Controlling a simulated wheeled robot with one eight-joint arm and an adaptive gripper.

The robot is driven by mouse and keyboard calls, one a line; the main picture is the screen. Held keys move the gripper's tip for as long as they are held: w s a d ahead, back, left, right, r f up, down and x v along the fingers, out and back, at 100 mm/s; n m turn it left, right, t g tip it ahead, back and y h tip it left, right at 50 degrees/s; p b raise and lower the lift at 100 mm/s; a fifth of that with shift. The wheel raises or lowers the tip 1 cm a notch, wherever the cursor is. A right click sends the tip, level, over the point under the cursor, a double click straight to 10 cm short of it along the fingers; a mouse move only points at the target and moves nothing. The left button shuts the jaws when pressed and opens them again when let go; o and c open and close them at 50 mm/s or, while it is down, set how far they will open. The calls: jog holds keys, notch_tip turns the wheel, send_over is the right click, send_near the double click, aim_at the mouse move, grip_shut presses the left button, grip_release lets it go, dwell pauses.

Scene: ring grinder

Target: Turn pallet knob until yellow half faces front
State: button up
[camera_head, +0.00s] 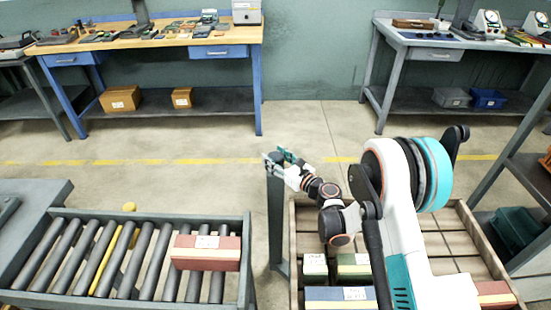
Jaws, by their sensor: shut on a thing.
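My gripper (277,158) is at the top of a dark grey post (276,222) that stands between the conveyor and the pallet. It is shut on the pallet knob at the post's top. The fingers cover the knob, so its colours and which way its yellow half faces cannot be told. The wooden pallet (463,226) lies to the right of the post, partly behind my arm.
A roller conveyor (140,262) at the left carries a red and cream box (206,252). A yellow round piece (129,207) is at its far side. Several boxes, including a green one (353,266), lie on the pallet. Open floor (200,180) lies beyond.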

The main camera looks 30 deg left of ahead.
jog(key=n+g, duration=0.2)
jog(key=g, duration=0.1)
jog(key=n+g+y, duration=0.1)
jog(key=n+g, duration=0.1)
jog(key=g, duration=0.2)
jog(key=shift+w+n, duration=0.15)
jog(key=shift+n, duration=0.15)
jog(key=shift+n+g+h, duration=0.4)
jog(key=shift+n+g, duration=1.4)
jog(key=shift+g, duration=1)
jog(key=o, duration=1.1)
jog(key=v, duration=1.2)
jog(key=shift+a, duration=0.1)
